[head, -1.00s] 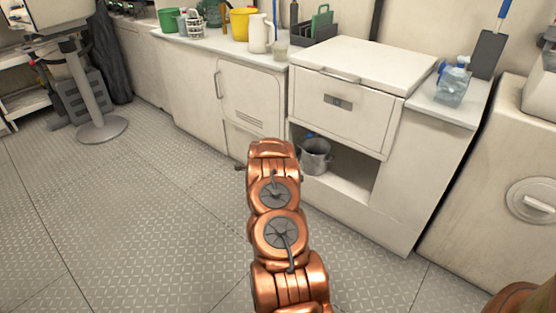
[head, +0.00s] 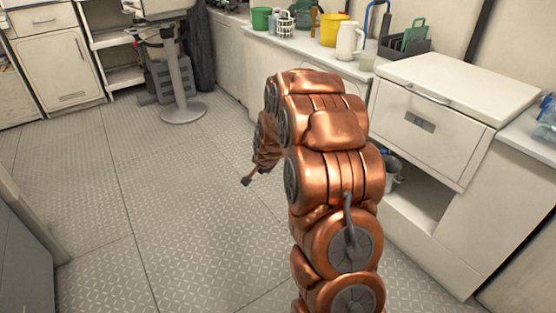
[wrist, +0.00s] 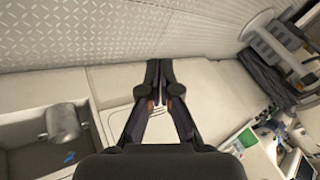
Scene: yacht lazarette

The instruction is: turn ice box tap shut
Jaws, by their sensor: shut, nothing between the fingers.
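The white ice box (head: 450,90), with a lid and a dark latch plate on its front, stands at the right in the head view. Below it is an open recess (head: 425,212). A metal pot (wrist: 62,122) sits in the recess, at the left in the wrist view. A small blue part (wrist: 69,157), perhaps the tap handle, shows beside the pot; its setting cannot be told. My gripper (head: 246,181) is shut and empty, left of the recess. Its fingers (wrist: 159,70) point past the cabinet door front in the wrist view.
A counter with a yellow bucket (head: 333,29), a green tub (head: 261,18) and a white jug (head: 349,40) runs along the back. A grey pedestal (head: 183,108) stands at the back left. The patterned floor (head: 150,190) at left is clear.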

